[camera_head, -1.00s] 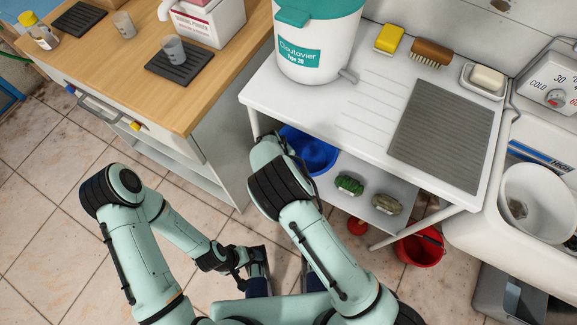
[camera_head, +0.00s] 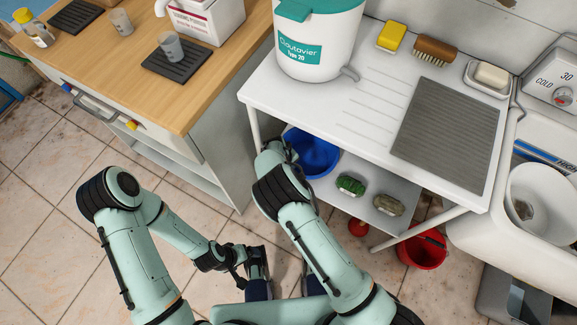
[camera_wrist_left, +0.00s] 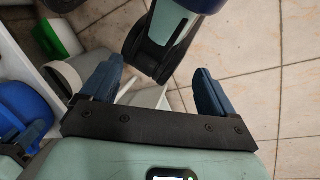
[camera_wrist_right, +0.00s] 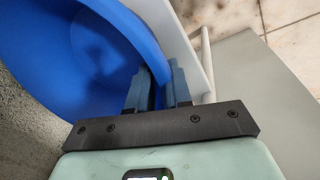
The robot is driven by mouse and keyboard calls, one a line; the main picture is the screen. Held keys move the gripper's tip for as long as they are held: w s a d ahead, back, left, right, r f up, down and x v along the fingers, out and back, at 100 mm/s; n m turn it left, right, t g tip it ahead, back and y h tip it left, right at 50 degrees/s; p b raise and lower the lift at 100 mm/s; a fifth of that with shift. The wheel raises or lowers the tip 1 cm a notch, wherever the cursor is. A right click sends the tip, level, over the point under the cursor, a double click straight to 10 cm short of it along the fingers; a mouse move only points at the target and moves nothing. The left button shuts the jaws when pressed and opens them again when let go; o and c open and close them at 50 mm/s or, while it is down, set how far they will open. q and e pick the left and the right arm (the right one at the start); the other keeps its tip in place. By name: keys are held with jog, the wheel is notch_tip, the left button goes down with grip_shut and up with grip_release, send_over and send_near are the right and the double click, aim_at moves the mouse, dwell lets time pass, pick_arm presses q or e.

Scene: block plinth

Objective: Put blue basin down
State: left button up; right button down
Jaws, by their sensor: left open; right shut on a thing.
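The blue basin (camera_head: 318,157) is in the head view under the white table, at the left end of its lower shelf. The table top hides part of it. My right gripper (camera_wrist_right: 157,82) is shut on the basin's rim, one finger on each side of the wall. The basin's inside (camera_wrist_right: 85,50) fills the left of the right wrist view. I cannot tell whether its bottom touches the shelf (camera_head: 385,180). My left gripper (camera_wrist_left: 160,82) is open and empty, low over the floor in the head view (camera_head: 257,285).
A green scrubber (camera_head: 350,186) and an olive one (camera_head: 388,205) lie on the shelf right of the basin. A red bucket (camera_head: 422,250) stands on the floor beyond. The table leg (camera_head: 254,125) and wooden-topped cabinet (camera_head: 215,75) are close on the left.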

jog(key=shift+f, duration=0.1)
jog(key=c, duration=1.1)
grip_release()
pick_arm(q)
jog(key=shift+w+f, duration=0.1)
jog(key=shift+f, duration=0.05)
pick_arm(e)
jog(key=shift+o, duration=0.2)
jog(key=shift+r, duration=0.2)
pick_arm(q)
jog(key=s+r+p, duration=0.2)
jog(key=shift+s+d+r+g, duration=0.2)
jog(key=shift+d+r+g, duration=0.1)
jog(key=shift+d+r, duration=0.1)
pick_arm(e)
jog(key=v, duration=1.2)
